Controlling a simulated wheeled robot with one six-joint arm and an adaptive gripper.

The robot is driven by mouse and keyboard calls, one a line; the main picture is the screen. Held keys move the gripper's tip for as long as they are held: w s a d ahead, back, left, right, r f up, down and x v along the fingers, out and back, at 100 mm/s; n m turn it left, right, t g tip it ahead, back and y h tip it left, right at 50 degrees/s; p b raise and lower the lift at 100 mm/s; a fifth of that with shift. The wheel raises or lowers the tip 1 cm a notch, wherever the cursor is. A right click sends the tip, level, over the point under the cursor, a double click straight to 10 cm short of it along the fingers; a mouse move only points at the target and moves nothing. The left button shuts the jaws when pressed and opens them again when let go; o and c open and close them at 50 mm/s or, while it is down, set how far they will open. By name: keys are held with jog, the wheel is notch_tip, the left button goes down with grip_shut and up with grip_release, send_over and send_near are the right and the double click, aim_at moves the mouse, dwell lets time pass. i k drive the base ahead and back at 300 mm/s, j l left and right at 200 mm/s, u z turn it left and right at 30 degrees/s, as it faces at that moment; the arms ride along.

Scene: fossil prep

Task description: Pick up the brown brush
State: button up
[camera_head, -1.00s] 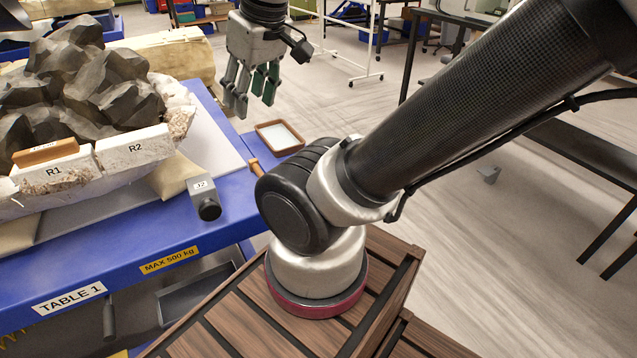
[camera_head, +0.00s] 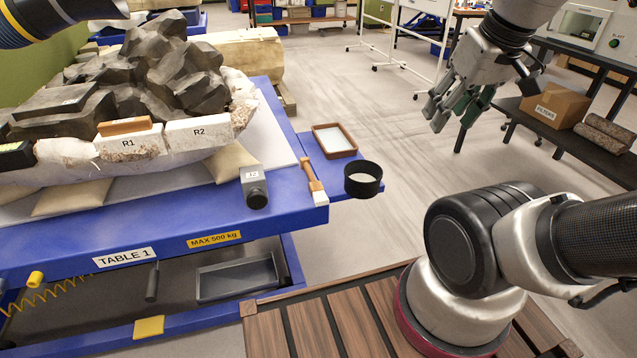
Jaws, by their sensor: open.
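A brush with a brown wooden handle (camera_head: 309,174) and pale bristles lies near the right end of the blue table, at the edge by a small side shelf. Its bristle end points towards the front. My gripper (camera_head: 452,112) is open and empty. It hangs in the air at the upper right, well to the right of the brush and apart from it. Nothing covers the brush.
A black round cup (camera_head: 363,179) and a brown-rimmed tray (camera_head: 334,140) stand right beside the brush. A grey block marked 12 (camera_head: 253,188) is to its left. A brown bar (camera_head: 124,126) lies on block R1 (camera_head: 128,147). Open floor lies under my gripper.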

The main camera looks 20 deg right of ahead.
aim_at(316, 188)
jog(key=i+j+z, duration=0.1)
jog(key=j, duration=0.3)
jog(key=i+j+z, duration=0.1)
jog(key=j, duration=0.35)
jog(key=i+j+z, duration=0.15)
jog(key=i+j, duration=0.35)
